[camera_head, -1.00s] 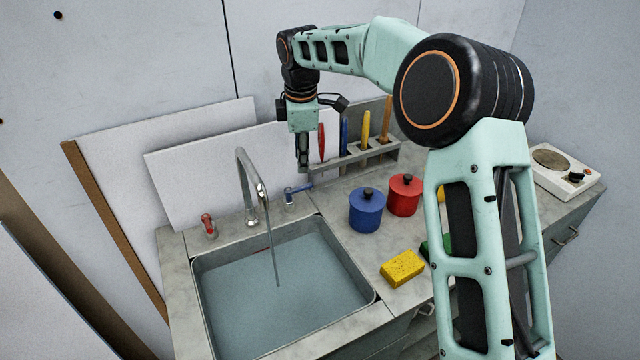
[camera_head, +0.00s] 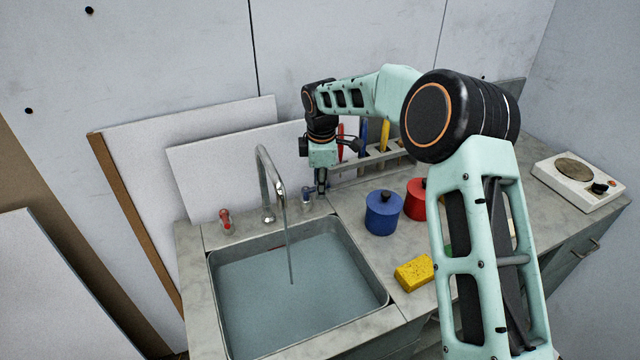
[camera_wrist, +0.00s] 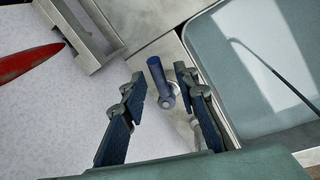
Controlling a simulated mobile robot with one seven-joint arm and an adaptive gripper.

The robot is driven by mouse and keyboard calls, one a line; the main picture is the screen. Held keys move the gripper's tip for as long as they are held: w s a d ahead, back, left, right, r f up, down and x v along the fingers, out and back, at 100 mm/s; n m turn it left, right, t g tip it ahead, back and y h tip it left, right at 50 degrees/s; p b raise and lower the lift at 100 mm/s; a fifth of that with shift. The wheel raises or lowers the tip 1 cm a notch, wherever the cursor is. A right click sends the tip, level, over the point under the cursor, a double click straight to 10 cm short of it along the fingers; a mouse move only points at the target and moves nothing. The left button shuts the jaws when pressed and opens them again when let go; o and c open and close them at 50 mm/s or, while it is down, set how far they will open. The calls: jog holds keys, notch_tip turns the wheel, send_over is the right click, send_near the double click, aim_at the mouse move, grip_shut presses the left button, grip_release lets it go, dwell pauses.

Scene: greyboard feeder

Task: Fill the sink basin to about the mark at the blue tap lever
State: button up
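The sink basin (camera_head: 378,290) holds grey-blue water (camera_head: 270,290). A thin stream (camera_head: 289,250) falls into it from the curved metal tap (camera_head: 265,180). The blue tap lever (camera_head: 306,196) stands at the right of the spout, close to my gripper. In the wrist view, the blue lever (camera_wrist: 157,72) lies between the spread fingers of my gripper (camera_wrist: 160,84), with a gap on both sides. The gripper is open and holds nothing. The red tap lever (camera_head: 226,220) is left of the spout.
A blue pot (camera_head: 383,214), a red pot (camera_head: 414,200) and a yellow sponge (camera_head: 414,273) stand on the counter right of the basin. A rack (camera_head: 370,163) with coloured handles is behind my gripper. A hot plate (camera_head: 580,180) is at the far right.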

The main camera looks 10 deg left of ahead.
grip_shut()
jog(key=shift+w+r+n+p, duration=0.15)
jog(key=shift+w+n+p, duration=0.05)
jog(key=shift+n+p, duration=0.35)
jog(key=shift+w+a+n+p, duration=0.1)
jog(key=shift+w+n+p, duration=0.2)
jog(key=shift+n+p, duration=0.45)
jog(key=shift+w+a+n+y, duration=0.2)
jog(key=shift+n+y, duration=0.1)
jog(key=shift+n, duration=0.7)
grip_release()
